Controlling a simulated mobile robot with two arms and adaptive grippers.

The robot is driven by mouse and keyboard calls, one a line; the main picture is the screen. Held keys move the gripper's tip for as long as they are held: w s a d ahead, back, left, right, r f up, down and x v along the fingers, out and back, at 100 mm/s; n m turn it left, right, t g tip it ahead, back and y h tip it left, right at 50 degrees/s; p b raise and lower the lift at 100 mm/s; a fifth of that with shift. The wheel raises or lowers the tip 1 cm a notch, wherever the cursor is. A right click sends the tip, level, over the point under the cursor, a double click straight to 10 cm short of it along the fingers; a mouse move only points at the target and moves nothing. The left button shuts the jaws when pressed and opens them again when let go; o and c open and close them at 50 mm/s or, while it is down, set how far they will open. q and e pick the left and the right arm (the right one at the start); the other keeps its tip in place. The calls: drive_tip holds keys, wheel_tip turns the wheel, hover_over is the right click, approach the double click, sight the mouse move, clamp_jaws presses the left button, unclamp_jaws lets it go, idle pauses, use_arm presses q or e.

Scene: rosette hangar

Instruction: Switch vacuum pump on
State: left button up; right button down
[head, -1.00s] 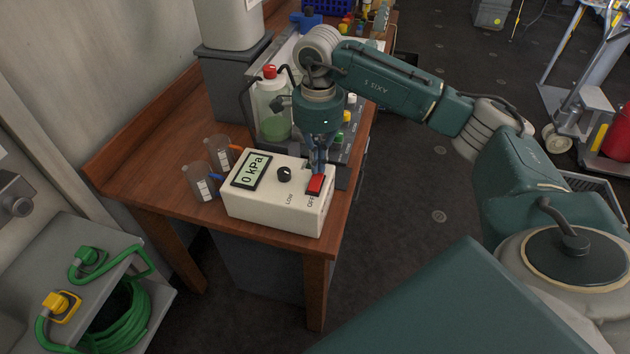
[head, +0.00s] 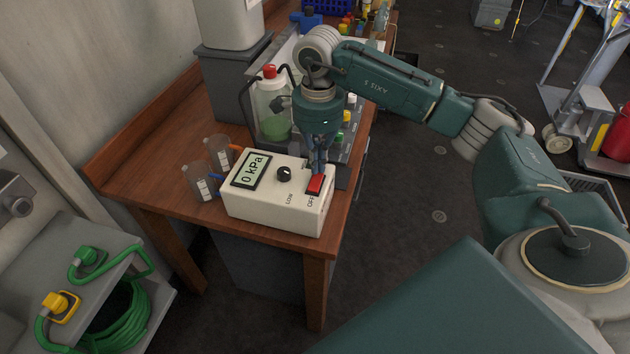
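The vacuum pump (head: 268,213) is a white box on the near end of the wooden table. Its display (head: 251,171) reads 0 kPa. A black knob (head: 284,174) sits mid-top, with LOW lettering in front of it. A red switch (head: 315,185) is at the right of the top, with OFF lettering beside it. My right gripper (head: 318,168) points down at the back edge of the red switch, its tips at or just above it; I cannot tell whether they touch. Its fingers look close together, but the gap is hard to see. My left gripper is not in view.
Two clear cups (head: 199,181) stand left of the pump. A bottle with a red cap (head: 271,104) and a grey device stand behind it. A grey cart (head: 95,262) with green hose is at lower left.

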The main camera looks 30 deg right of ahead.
sight(318, 176)
drive_tip(key=shift+s+f+b, duration=0.1)
drive_tip(key=shift+f+b, duration=0.75)
drive_tip(key=shift+f, duration=0.25)
idle(0.4)
drive_tip(key=shift+r+p, duration=0.6)
drive_tip(key=shift+r, duration=0.2)
drive_tip(key=shift+r+p, duration=1.6)
drive_tip(key=shift+r, duration=1.15)
